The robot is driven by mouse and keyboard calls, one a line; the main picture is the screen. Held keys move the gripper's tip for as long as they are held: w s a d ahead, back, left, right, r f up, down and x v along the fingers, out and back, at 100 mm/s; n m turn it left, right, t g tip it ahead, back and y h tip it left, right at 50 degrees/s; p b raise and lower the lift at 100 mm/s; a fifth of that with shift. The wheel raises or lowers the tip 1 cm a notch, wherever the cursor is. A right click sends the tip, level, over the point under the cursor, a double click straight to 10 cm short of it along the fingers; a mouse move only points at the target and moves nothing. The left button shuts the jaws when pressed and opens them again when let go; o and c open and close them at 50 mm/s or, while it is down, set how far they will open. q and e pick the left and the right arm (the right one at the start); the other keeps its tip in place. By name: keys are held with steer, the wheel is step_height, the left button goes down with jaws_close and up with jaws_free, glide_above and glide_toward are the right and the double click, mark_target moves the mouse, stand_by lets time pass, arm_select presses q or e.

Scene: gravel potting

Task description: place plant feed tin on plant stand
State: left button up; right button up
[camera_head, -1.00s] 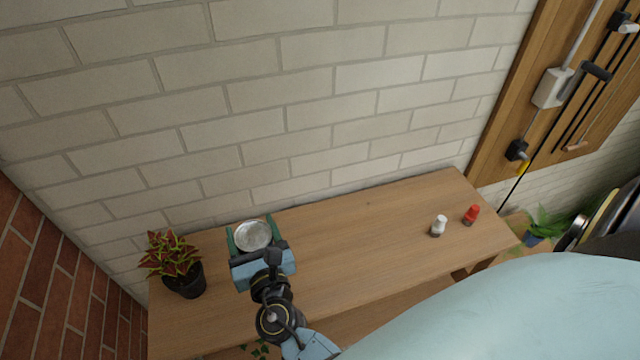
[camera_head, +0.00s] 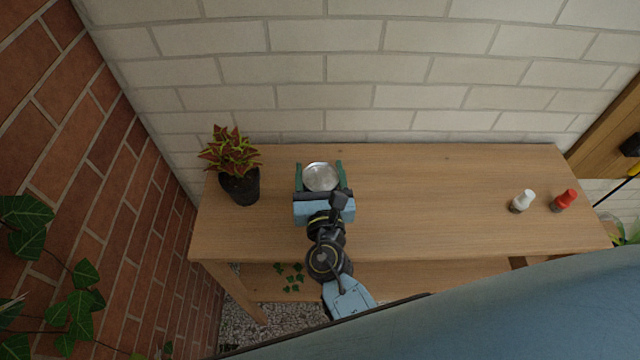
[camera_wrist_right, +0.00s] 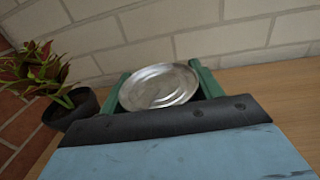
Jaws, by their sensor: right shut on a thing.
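The plant feed tin shows as a round silver lid (camera_head: 321,177) between the green fingers of my right gripper (camera_head: 321,180), over the left part of the wooden plant stand (camera_head: 430,200). The gripper is shut on the tin. In the right wrist view the tin's silver top (camera_wrist_right: 159,86) sits between the two green fingers, slightly tilted in the picture. The gripper body hides the tin's side and base, so I cannot tell whether it touches the wood. My left gripper is not in view.
A potted red and green plant (camera_head: 240,187) stands left of the tin. A white-capped bottle (camera_head: 523,201) and a red bottle (camera_head: 564,201) stand at the stand's right end. The middle top is clear. A brick wall (camera_head: 400,65) runs behind; ivy (camera_head: 75,285) hangs at left.

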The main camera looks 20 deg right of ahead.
steer(key=shift+f+b, duration=0.8)
steer(key=shift+f, duration=0.3)
steer(key=shift+f, duration=0.15)
steer(key=o, duration=1.2)
steer(key=shift+r, duration=0.2)
steer(key=b+v, duration=0.1)
steer(key=v, duration=1.1)
steer(key=shift+f, duration=0.1)
